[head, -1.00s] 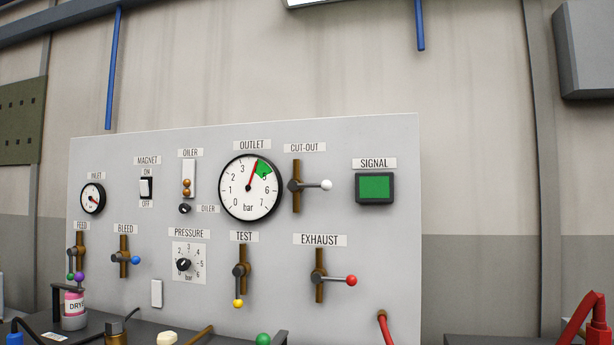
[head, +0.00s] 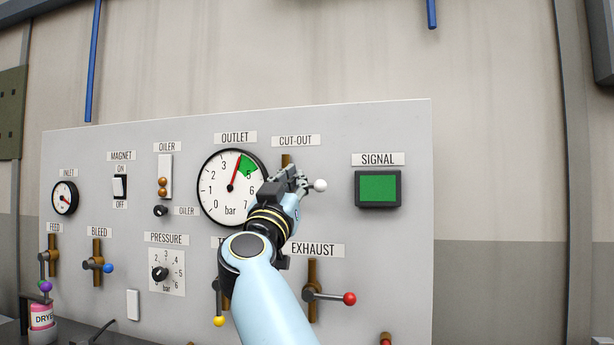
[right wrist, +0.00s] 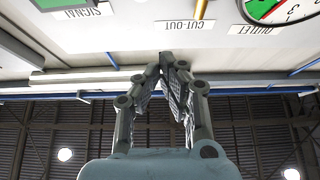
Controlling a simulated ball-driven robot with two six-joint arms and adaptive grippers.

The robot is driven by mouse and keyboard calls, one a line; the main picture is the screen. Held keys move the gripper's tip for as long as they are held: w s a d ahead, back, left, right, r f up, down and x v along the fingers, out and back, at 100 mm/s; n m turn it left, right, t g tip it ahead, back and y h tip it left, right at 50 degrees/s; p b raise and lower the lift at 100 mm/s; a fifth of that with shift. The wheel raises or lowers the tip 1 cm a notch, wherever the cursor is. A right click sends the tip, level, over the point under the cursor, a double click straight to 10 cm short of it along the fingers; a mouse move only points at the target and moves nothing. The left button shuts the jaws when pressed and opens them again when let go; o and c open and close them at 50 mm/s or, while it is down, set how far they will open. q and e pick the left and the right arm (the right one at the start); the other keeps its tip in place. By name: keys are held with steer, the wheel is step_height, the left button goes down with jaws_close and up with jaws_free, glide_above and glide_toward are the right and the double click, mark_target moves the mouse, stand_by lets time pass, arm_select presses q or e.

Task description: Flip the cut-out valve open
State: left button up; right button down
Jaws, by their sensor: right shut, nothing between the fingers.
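The cut-out valve has a brown upright pipe (head: 286,159) under the CUT-OUT label and a lever with a white ball (head: 320,185). The ball shows to the right of the pipe; the hub and most of the lever are hidden behind my right gripper (head: 301,181). That gripper is in front of the valve, just left of the ball. Its fingers are shut with nothing between them; whether they touch the lever I cannot tell. In the right wrist view the fingertips (right wrist: 168,60) meet, below the upside-down CUT-OUT label (right wrist: 180,27). My left gripper is not in view.
The outlet gauge (head: 232,188) is close left of my gripper, its needle near the green sector. The green signal screen (head: 378,188) is to the right. The exhaust valve's red ball (head: 349,299) is below. My arm covers part of the test valve.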

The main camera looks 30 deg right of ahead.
steer(key=p+x, duration=0.2)
steer(key=x, duration=0.8)
steer(key=shift+w+d+f, duration=0.15)
steer(key=shift+f, duration=0.8)
steer(key=shift+w+d+f, duration=0.1)
steer(key=shift+d+f, duration=0.05)
steer(key=shift+f, duration=0.85)
